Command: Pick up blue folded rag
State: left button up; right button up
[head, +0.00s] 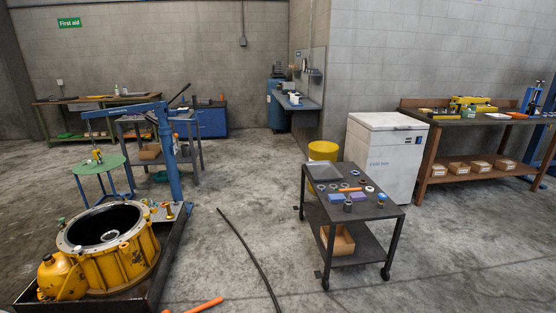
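A small blue item (337,197) lies on the dark top of the wheeled cart (387,205), right of centre in the head view. A lilac-blue, flat item (357,196) lies just right of it. Both are too small to tell for certain which is the folded rag. Neither gripper is in view.
The cart top also holds a grey tray (323,171), an orange-handled tool (350,189) and several metal rings. A white chest (385,150) and yellow bin (323,150) stand behind. A yellow housing (125,262) stands at left. A dark hose (249,254) crosses open floor.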

aim_at(339, 197)
jog(key=i+z, duration=0.3)
jog(key=i, duration=0.35)
jog(key=i+j+z, duration=0.3)
jog(key=i, duration=0.35)
jog(key=i+j+z, duration=0.3)
jog(key=i, duration=0.3)
jog(key=i+j+z, duration=0.3)
jog(key=i+j, duration=0.2)
jog(key=i, duration=0.1)
